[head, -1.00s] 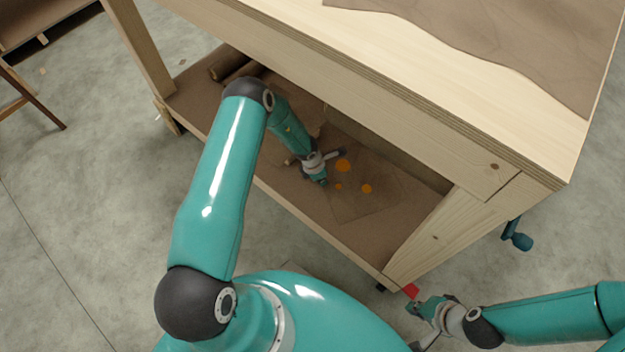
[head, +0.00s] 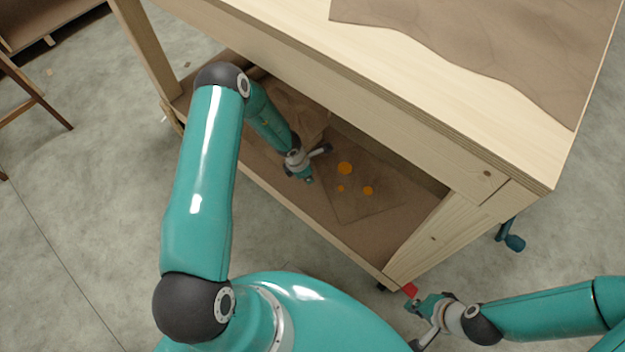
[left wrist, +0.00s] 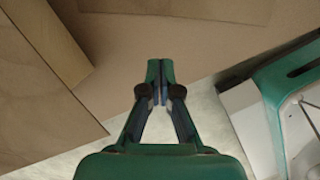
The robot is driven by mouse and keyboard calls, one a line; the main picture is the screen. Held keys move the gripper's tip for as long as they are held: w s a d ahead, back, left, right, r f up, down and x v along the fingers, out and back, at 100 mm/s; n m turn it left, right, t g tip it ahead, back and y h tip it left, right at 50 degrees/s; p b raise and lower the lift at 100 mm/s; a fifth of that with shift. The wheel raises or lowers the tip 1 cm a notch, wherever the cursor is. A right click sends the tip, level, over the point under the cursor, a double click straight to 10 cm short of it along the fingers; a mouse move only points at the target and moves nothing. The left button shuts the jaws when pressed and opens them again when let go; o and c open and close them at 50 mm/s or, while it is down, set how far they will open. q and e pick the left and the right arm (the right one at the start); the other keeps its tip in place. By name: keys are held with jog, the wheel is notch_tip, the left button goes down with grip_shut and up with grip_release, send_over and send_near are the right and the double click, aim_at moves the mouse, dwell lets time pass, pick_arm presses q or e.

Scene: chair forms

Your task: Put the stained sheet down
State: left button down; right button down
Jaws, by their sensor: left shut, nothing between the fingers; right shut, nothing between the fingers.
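The stained sheet (head: 372,207) is thin and brown with several orange spots. It lies flat on the lower shelf (head: 300,200) of the workbench in the head view. My left gripper (head: 308,179) reaches in under the bench top, just left of the sheet and apart from it. It is shut and empty. In the left wrist view, its closed fingers (left wrist: 160,95) show over the shelf's edge, and no orange spots are visible there. My right gripper (head: 411,304) is shut and empty, outside the bench by its front right leg.
The bench top (head: 400,75) overhangs the shelf and carries a large brown sheet (head: 470,35). Crumpled brown material (head: 300,112) lies deeper on the shelf. A small red piece (head: 410,290) is beside my right gripper. A blue-green handle (head: 513,242) sticks out at the right.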

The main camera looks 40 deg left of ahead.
pick_arm(q)
jog(key=p+v, duration=0.1)
jog(key=v, duration=0.2)
jog(key=shift+r, duration=0.1)
jog(key=shift+s, duration=0.1)
dwell(0.4)
